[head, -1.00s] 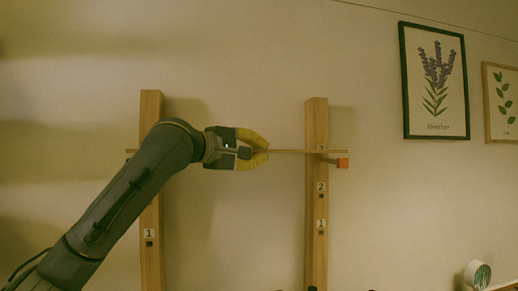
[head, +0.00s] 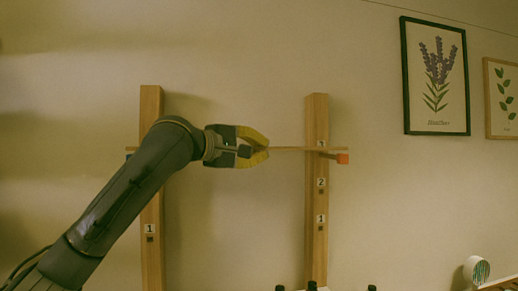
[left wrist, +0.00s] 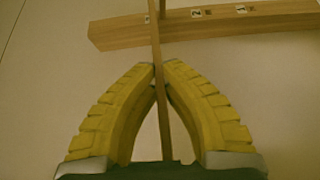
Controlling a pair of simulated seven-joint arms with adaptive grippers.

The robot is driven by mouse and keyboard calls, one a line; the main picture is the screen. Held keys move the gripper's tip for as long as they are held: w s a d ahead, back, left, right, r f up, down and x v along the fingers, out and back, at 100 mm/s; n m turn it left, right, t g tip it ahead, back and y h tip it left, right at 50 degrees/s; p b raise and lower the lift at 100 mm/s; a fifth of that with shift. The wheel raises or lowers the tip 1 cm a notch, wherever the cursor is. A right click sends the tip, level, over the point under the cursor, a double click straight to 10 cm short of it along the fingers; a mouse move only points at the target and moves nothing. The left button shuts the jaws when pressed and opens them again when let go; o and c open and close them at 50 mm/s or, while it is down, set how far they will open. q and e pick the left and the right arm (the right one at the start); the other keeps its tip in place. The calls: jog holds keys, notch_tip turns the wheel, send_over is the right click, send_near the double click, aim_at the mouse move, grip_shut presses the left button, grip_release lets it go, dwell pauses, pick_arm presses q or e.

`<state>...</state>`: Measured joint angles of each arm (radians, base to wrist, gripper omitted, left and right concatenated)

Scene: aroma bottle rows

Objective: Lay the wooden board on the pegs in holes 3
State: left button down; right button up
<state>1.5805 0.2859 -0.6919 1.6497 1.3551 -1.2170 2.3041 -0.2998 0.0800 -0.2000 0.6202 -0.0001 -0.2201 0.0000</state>
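My left gripper (head: 267,149) has yellow ribbed fingers, shut on the edge of the thin wooden board (head: 295,149). In the left wrist view the fingertips (left wrist: 160,68) meet on the board (left wrist: 165,125). The board runs level and reaches across the right post (head: 316,210). An orange-tipped peg (head: 342,158) sticks out of the right post, just under the board's right end; I cannot tell if they touch. The left post (head: 151,260) is partly behind my arm. The left peg is not clearly seen. My right gripper is out of view.
The right post carries number labels 2 (head: 321,183) and 1 (head: 321,219); the left post shows label 1 (head: 150,229). Dark bottle tops (head: 312,286) show at the bottom edge. A round striped object (head: 476,269) stands lower right. Framed pictures hang on the wall.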

pick_arm(q)
jog(key=shift+f, duration=0.35)
jog(key=c, duration=1.5)
grip_release()
